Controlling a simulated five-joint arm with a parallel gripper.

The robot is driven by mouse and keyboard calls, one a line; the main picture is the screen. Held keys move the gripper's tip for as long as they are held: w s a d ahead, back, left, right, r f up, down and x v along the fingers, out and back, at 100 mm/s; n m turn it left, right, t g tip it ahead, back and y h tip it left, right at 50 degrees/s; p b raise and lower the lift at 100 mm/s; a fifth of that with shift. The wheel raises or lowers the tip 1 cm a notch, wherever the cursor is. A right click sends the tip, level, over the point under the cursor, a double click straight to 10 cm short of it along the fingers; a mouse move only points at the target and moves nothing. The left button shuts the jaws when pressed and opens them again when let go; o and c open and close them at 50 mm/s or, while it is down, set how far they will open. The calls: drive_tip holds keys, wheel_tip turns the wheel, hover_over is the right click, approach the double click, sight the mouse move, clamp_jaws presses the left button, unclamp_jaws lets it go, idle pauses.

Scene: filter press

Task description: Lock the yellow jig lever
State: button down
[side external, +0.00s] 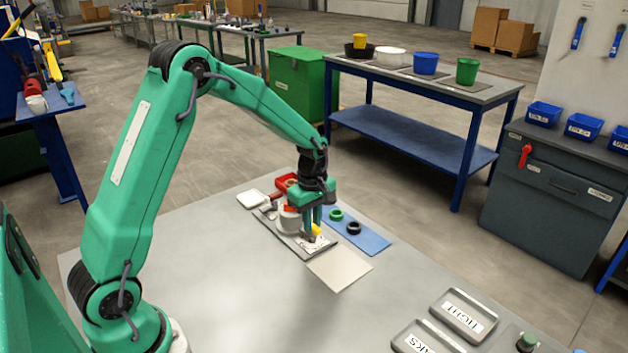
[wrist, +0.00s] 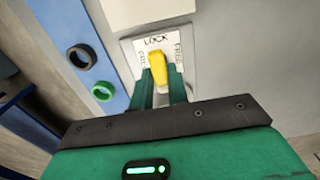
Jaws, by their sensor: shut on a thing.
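The yellow jig lever (wrist: 157,68) stands between the two green fingers of my gripper (wrist: 160,86) in the wrist view, with a finger against each side. Its rounded top shows just below the word LOCK on the white label plate (wrist: 128,48). The lever points roughly toward LOCK, with FREE printed at both sides. Its lower part is hidden between the fingers. In the side external view my gripper (side external: 313,230) reaches down over the jig, and only a small part of the yellow lever (side external: 316,229) shows. The grey jig base (side external: 290,241) lies on the table.
A blue mat (side external: 370,238) with a green ring (side external: 336,215) and a dark ring (side external: 354,228) lies right of the jig. The table's near middle is clear.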

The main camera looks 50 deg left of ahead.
drive_tip(key=shift+r, duration=0.1)
drive_tip(key=c, duration=1.4)
unclamp_jaws()
drive_tip(key=shift+o, duration=0.2)
drive_tip(key=shift+r, duration=3.85)
drive_tip(key=shift+r, duration=0.1)
